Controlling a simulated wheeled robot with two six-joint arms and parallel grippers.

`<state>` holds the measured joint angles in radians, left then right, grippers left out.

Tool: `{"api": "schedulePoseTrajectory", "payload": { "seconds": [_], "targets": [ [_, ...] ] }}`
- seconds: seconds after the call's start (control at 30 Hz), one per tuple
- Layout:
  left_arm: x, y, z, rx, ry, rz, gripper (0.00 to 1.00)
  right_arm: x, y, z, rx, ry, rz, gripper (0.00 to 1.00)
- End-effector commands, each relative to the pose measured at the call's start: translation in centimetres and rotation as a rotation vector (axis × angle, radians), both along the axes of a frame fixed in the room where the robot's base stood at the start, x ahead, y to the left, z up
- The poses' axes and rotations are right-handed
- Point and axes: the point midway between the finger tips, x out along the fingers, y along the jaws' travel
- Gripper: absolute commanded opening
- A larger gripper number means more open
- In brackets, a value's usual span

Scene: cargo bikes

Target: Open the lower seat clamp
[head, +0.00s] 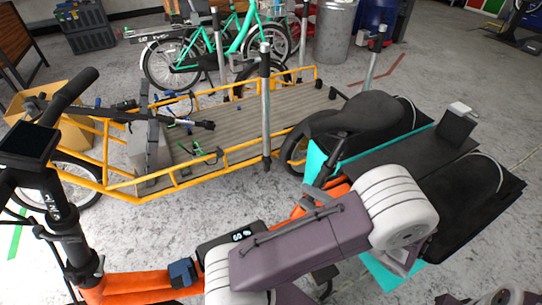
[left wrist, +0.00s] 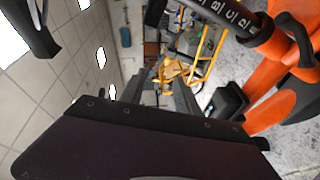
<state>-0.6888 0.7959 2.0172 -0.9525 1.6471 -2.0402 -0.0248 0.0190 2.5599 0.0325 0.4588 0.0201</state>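The orange bike's black saddle (head: 352,119) stands on a dark seat post (head: 327,172) right of centre in the head view. My left gripper (head: 316,202) is by the foot of this post, partly hidden by my arm. In the left wrist view its two grey fingers (left wrist: 160,95) stand apart with nothing between them. There a black lettered tube (left wrist: 232,16), apparently the seat post, enters an orange collar at the upper right. A black lever-like part (left wrist: 293,38), apparently the lower clamp, lies beside the collar, apart from the fingers. My right gripper is out of view.
The orange frame (head: 135,286) runs along the bottom left, with a black box (head: 232,240) on it. Handlebars (head: 65,95) rise at the left. Black rear bags (head: 470,190) lie at the right. A yellow cargo bike (head: 180,178) stands beyond.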

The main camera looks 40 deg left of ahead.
Motion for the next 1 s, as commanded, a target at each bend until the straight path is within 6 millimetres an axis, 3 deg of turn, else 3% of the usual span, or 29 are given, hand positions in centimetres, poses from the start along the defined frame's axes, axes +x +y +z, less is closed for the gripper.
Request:
{"api": "schedulePoseTrajectory", "payload": {
  "seconds": [0.03, 0.5, 0.7, 1.0],
  "targets": [
    [-0.2, 0.6, 1.9, -0.013, -0.009, 0.028, 0.38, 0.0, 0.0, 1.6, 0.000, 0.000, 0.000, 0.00],
    [-5.1, 5.9, 11.0, -0.231, -0.216, 0.383, 0.38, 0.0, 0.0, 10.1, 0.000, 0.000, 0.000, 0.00],
    [-7.2, 6.7, 12.5, -0.316, -0.350, 0.530, 0.38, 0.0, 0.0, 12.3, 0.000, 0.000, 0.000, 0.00],
    [-7.8, 6.8, 12.4, -0.340, -0.393, 0.576, 0.38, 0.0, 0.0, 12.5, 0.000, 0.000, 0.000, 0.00]
  ]
}}
